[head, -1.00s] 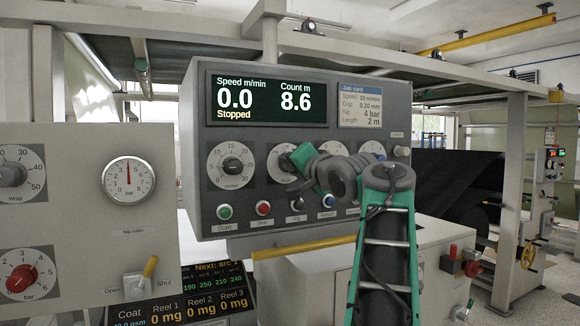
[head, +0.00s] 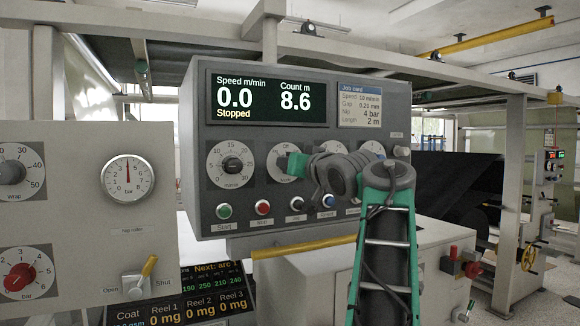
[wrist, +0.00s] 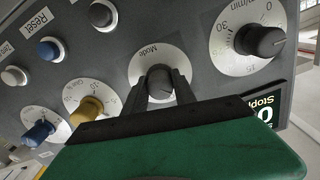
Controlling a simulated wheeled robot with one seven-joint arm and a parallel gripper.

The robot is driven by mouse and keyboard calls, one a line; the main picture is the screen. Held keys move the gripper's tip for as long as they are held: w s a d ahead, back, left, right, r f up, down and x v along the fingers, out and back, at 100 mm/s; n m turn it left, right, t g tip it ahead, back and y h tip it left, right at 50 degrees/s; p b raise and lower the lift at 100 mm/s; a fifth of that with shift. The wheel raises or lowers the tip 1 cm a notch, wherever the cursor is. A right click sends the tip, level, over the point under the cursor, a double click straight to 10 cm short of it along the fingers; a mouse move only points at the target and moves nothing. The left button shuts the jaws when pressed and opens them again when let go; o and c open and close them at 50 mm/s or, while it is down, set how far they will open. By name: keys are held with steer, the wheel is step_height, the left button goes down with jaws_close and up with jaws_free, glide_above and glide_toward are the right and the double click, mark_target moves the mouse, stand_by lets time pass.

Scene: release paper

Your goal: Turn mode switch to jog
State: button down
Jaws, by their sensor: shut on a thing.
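The mode switch (head: 275,161) is a dark knob on a round white dial on the grey control panel. In the head view my gripper (head: 287,163) and wrist cover most of it; part of the dial's left side shows. In the wrist view the knob (wrist: 158,79) sits below the word "Mode", and the picture is turned over. My gripper (wrist: 160,90) has its two dark fingers on either side of the knob, shut on it. The pointer's exact position and the jog mark cannot be read.
The speed knob (head: 232,165) is close to the left of the mode dial. A row of push buttons, including a green one (head: 224,211) and a red one (head: 263,207), runs below. The screen (head: 268,98) reads 0.0 and "Stopped". A yellow bar (head: 304,247) lies beneath the panel.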

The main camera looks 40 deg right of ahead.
steer(key=shift+r, duration=0.3)
steer(key=c, duration=1.5)
jaws_free()
steer(key=o, duration=0.5)
steer(key=shift+f, duration=0.2)
steer(key=shift+s+a, duration=0.1)
steer(key=shift+s, duration=0.2)
steer(key=b+v, duration=0.1)
steer(key=v, duration=0.6)
steer(key=shift+s+a+b, duration=0.1)
steer(key=shift+b, duration=0.25)
